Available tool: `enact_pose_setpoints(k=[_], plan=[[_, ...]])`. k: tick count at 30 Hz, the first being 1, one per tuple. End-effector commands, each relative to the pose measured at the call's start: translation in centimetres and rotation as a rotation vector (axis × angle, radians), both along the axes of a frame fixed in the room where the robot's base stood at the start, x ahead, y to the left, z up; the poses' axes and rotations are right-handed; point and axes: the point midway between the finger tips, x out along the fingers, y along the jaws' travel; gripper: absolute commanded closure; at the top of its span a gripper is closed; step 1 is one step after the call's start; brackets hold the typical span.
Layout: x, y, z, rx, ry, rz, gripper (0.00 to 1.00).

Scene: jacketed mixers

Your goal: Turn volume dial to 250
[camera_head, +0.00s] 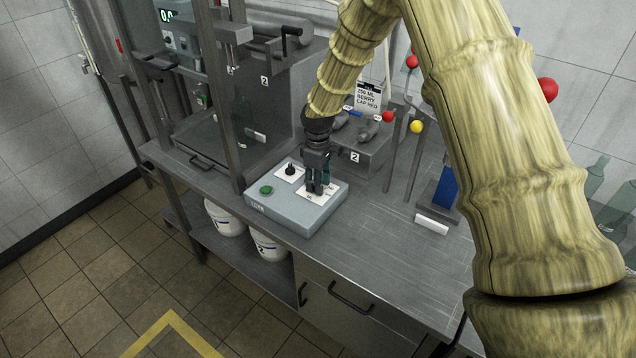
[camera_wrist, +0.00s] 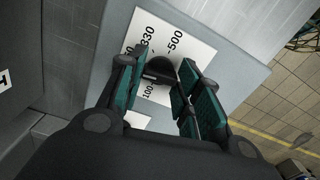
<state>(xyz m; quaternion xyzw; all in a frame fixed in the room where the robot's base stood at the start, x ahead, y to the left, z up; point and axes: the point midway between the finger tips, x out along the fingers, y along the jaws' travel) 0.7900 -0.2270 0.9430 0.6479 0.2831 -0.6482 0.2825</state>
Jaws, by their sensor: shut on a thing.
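The volume dial (camera_wrist: 161,69) is a black knob on a white plate (camera_wrist: 203,48) printed with 100, 330 and 500. My gripper (camera_wrist: 157,72) is shut on the dial, one green-padded finger on each side of it. In the head view my gripper (camera_head: 316,191) comes down from above onto the right-hand white plate of a grey control box (camera_head: 283,215). The dial is hidden there by the fingers. No 250 mark can be read, and the dial's exact setting is unclear because the fingers cover part of the scale.
The box also has a second black knob (camera_head: 290,170) close to the left of my gripper and a green button (camera_head: 266,190). Behind stand a sign reading 250 ML BERRY CAP RED (camera_head: 368,96) and levers with red and yellow balls (camera_head: 416,127). The bench (camera_head: 385,265) is clear in front at right.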

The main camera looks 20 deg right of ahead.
Motion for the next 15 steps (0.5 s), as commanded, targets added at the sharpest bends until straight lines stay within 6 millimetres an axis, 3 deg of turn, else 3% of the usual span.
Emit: enact_pose_setpoints(k=[15], plan=[[0.14,0.02,0.13,0.001,-0.003,-0.158,0.9]])
